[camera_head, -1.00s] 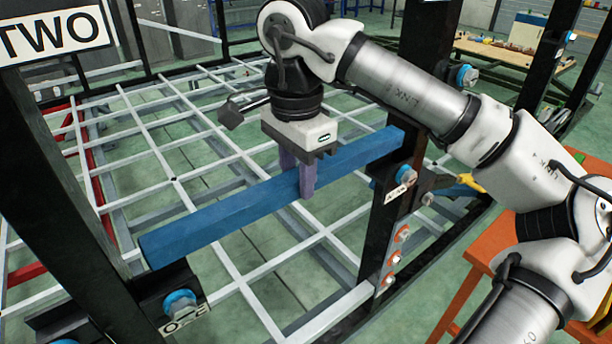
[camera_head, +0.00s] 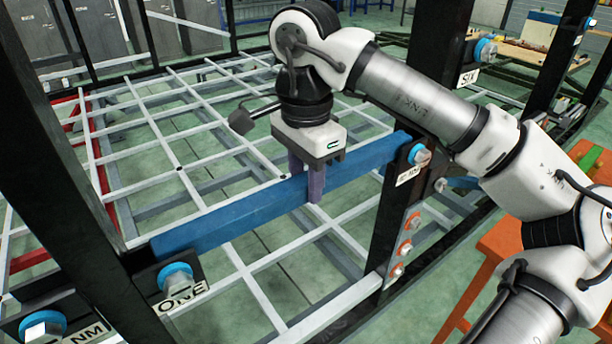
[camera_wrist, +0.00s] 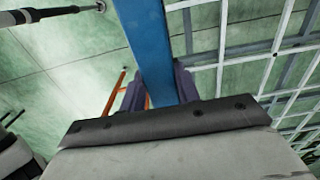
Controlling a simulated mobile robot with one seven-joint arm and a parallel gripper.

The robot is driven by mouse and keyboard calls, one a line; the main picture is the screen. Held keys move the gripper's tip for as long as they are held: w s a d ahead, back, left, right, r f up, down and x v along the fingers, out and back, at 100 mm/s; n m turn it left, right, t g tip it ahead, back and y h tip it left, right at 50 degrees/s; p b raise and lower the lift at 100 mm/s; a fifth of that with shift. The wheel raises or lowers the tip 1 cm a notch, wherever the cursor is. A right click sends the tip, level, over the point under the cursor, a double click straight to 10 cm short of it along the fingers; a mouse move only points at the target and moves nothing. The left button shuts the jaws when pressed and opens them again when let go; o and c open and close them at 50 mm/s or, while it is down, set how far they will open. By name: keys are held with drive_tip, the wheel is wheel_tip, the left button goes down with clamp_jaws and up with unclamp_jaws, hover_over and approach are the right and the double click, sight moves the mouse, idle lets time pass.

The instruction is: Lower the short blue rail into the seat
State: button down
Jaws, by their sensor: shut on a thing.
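The short blue rail (camera_head: 235,215) spans roughly level between two black uprights in the head view. Its left end is by the post with the label ONE (camera_head: 182,298), and its right end is by the post with a blue-ringed bolt (camera_head: 418,155). My gripper (camera_head: 312,190) is shut on the rail right of its middle, with its purple fingers on either side. The wrist view shows the rail (camera_wrist: 148,45) running away between the fingers (camera_wrist: 160,88). Whether the rail ends touch the brackets cannot be told.
A white grid frame (camera_head: 210,170) lies below and behind the rail. Black posts (camera_head: 60,130) stand at the left and right. An orange table (camera_head: 500,255) is at the right, and orange-ringed bolts (camera_head: 403,248) line the right post.

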drive_tip(key=shift+f+b, duration=0.3)
drive_tip(key=c, duration=0.9)
unclamp_jaws()
drive_tip(key=shift+c, duration=0.2)
